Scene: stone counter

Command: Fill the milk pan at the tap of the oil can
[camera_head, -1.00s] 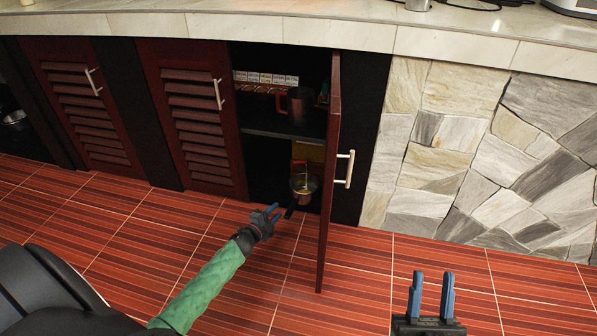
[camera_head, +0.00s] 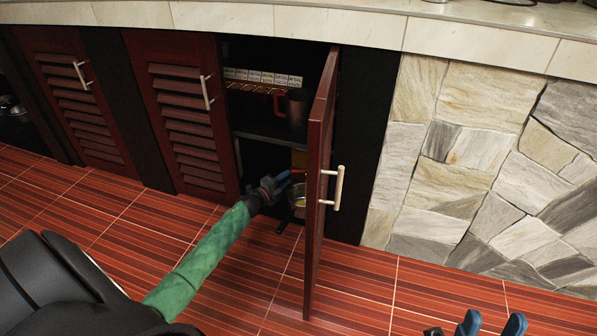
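The milk pan (camera_head: 298,203) is a small metal pan low in the open cabinet, with yellow liquid showing inside. The door partly hides it. Behind and above it is a yellowish patch (camera_head: 299,158), apparently the oil can, mostly hidden by the door and shelf. Its tap cannot be made out. My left gripper (camera_head: 284,182) is at the cabinet opening, just above and left of the pan, by a red handle-like part; whether it touches that part cannot be told. My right gripper (camera_head: 492,324) is open and empty over the floor at the bottom edge.
The open cabinet door (camera_head: 318,180) stands out to the right of the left gripper, its handle (camera_head: 339,188) facing right. A dark pot (camera_head: 297,105) and a row of small boxes (camera_head: 262,77) are on the shelf above. The tiled floor (camera_head: 250,265) in front is clear.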

